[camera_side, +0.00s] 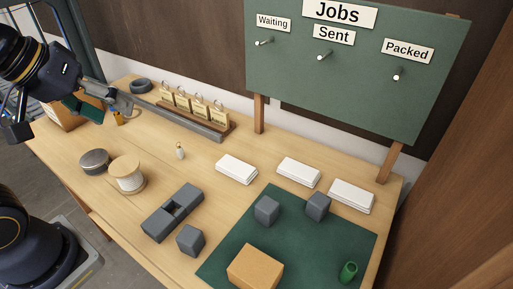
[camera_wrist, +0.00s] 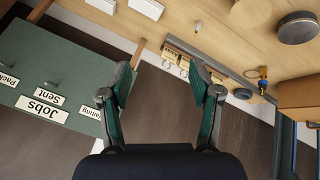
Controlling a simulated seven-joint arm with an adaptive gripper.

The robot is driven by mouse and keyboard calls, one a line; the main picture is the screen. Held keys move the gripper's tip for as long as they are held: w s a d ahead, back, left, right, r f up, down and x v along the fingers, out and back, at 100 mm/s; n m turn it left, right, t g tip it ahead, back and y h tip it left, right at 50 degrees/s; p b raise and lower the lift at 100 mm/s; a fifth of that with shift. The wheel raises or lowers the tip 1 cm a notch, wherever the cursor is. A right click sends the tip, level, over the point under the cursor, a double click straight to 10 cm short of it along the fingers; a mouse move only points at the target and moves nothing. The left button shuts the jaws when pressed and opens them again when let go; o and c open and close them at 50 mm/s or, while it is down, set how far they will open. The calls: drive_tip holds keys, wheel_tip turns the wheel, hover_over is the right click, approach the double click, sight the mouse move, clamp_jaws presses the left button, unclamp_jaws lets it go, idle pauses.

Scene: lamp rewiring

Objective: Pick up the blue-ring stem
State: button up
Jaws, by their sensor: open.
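A small brass-yellow upright piece with a blue part (camera_wrist: 263,78) is in the wrist view at the right, beside a cardboard box; it appears to be the blue-ring stem. In the side view its yellow part (camera_side: 118,118) shows just below my gripper, and the blue ring cannot be made out. My gripper (camera_side: 122,103) is above the far left of the bench. In the wrist view my gripper (camera_wrist: 160,76) has its two fingers wide apart with nothing between them, and the stem lies to the right of them.
The cardboard box (camera_wrist: 300,95) stands close to the stem. A rail with several ringed tags (camera_side: 196,106) runs along the back edge. A dark round tin (camera_side: 94,161), a spool (camera_side: 126,174) and a small white-topped piece (camera_side: 180,151) stand nearer. The green jobs board (camera_side: 350,90) rises behind.

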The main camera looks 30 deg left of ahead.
drive_tip(key=w+a+r+n+t, duration=0.1)
drive_tip(key=w+a+r+n, duration=0.2)
drive_tip(key=w+a+n, duration=0.65)
drive_tip(key=w+a+r+n+t, duration=0.15)
drive_tip(key=w+a+n, duration=0.35)
drive_tip(key=n, duration=0.7)
drive_tip(key=w+a+f+n+y, duration=0.1)
drive_tip(key=w+a+f+n, duration=0.1)
drive_tip(key=a+n, duration=0.35)
drive_tip(key=w+a+f+n+y, duration=0.1)
drive_tip(key=w+a+f+n, duration=0.15)
drive_tip(key=a, duration=0.55)
drive_tip(key=s+a+f+n+g+y, duration=0.1)
drive_tip(key=s+a+f+n+g, duration=0.15)
drive_tip(key=s+a+f, duration=0.35)
drive_tip(key=s+a+f+n+g, duration=0.1)
drive_tip(key=s+a+f+n, duration=0.15)
drive_tip(key=a+f, duration=0.4)
drive_tip(key=shift+w+a+r+x, duration=0.3)
drive_tip(key=shift+w+a+x, duration=0.1)
drive_tip(key=shift+x, duration=2.15)
drive_tip(key=shift+w+a+r+x, duration=0.3)
drive_tip(key=shift+w+x, duration=0.1)
drive_tip(key=shift+x, duration=2.15)
drive_tip(key=shift+w+a+r+x, duration=0.25)
drive_tip(key=shift+w+a+x, duration=0.15)
drive_tip(key=shift+x, duration=2.15)
drive_tip(key=shift+d, duration=0.1)
clamp_jaws()
drive_tip(key=shift+r, duration=0.1)
